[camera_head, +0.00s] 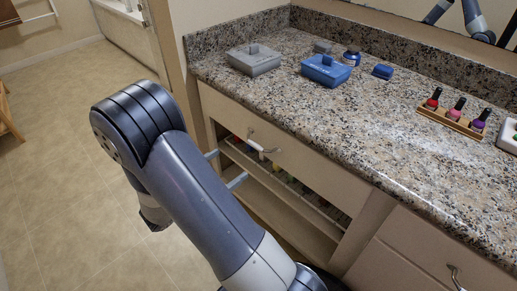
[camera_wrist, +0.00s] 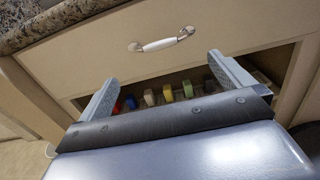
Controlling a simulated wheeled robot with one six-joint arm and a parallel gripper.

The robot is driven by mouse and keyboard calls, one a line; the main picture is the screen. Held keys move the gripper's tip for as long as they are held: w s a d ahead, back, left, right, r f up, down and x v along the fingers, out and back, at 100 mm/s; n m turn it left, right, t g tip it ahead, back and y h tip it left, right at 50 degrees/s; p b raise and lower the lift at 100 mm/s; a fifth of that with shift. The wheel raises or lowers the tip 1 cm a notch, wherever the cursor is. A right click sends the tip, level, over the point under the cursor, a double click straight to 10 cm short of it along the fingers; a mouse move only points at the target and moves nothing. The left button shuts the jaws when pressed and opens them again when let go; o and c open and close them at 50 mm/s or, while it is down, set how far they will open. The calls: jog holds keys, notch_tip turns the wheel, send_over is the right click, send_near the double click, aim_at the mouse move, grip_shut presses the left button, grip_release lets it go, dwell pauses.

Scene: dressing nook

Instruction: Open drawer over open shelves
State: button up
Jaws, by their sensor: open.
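The drawer (camera_head: 310,165) has a beige front under the granite counter and looks shut, flush with the cabinet. Its handle (camera_head: 262,143) is a white bar with metal ends; it also shows in the wrist view (camera_wrist: 160,45), near the top centre. The open shelves (camera_head: 290,183) lie directly below the drawer, with small colourful items on the upper one. My gripper (camera_head: 232,164) is open and empty, its two fingers pointing at the cabinet. In the wrist view my gripper (camera_wrist: 163,68) has its fingers spread wide, with the handle apart from them, above the gap between the fingertips.
On the counter (camera_head: 300,110) stand a grey box (camera_head: 253,60), a blue box (camera_head: 326,70), a blue jar (camera_head: 351,56) and a wooden rack (camera_head: 450,121) of nail polish. Another drawer (camera_head: 430,255) is at lower right. The tiled floor (camera_head: 60,180) at left is mostly clear.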

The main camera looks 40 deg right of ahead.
aim_at(254, 146)
jog(key=d, duration=0.3)
jog(key=w+d+b, duration=0.1)
jog(key=d, duration=0.3)
jog(key=d+b, duration=0.1)
jog(key=d, duration=0.2)
jog(key=shift+w+d, duration=0.25)
jog(key=shift+d, duration=0.05)
jog(key=c, duration=1.1)
